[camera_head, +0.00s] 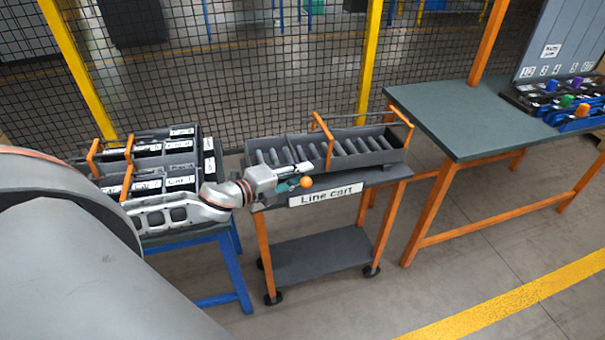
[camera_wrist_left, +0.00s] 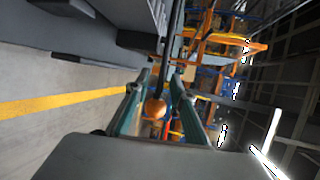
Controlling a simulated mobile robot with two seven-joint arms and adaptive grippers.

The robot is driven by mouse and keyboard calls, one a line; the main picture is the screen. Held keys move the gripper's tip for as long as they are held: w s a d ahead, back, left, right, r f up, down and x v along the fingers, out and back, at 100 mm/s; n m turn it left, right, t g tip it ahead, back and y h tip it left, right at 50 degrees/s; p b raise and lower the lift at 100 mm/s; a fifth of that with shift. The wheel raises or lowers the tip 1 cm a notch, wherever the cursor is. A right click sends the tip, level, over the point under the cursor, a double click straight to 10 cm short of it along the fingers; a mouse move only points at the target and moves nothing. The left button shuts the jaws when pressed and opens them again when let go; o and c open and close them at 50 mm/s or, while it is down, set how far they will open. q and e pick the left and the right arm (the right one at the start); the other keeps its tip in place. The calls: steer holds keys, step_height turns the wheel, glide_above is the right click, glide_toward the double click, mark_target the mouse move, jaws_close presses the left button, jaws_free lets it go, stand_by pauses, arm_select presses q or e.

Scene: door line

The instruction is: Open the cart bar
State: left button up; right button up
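The line cart (camera_head: 325,194) stands in the middle of the head view, with a white "Line cart" label on its front. Its dark trays (camera_head: 370,148) have orange brackets (camera_head: 328,140) and a thin dark bar above them. An orange ball knob (camera_head: 306,182) shows at the cart's front left. My left gripper (camera_head: 294,184) is beside the knob, with teal fingers. In the left wrist view the knob (camera_wrist_left: 155,107) sits at the end of a dark rod, between the two spread fingers, with gaps visible on both sides. My right gripper is not in view.
A blue-legged rack (camera_head: 228,262) with labelled dark bins stands left, partly behind my arm. A green-topped orange table (camera_head: 450,115) stands right, with coloured-handled items in blue holders (camera_head: 575,118). A mesh fence (camera_head: 270,70) runs behind. Floor at front right is clear.

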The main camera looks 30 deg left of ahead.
arm_select(q)
steer(key=shift+w+d, duration=0.1)
steer(key=shift+w, duration=0.15)
jaws_close()
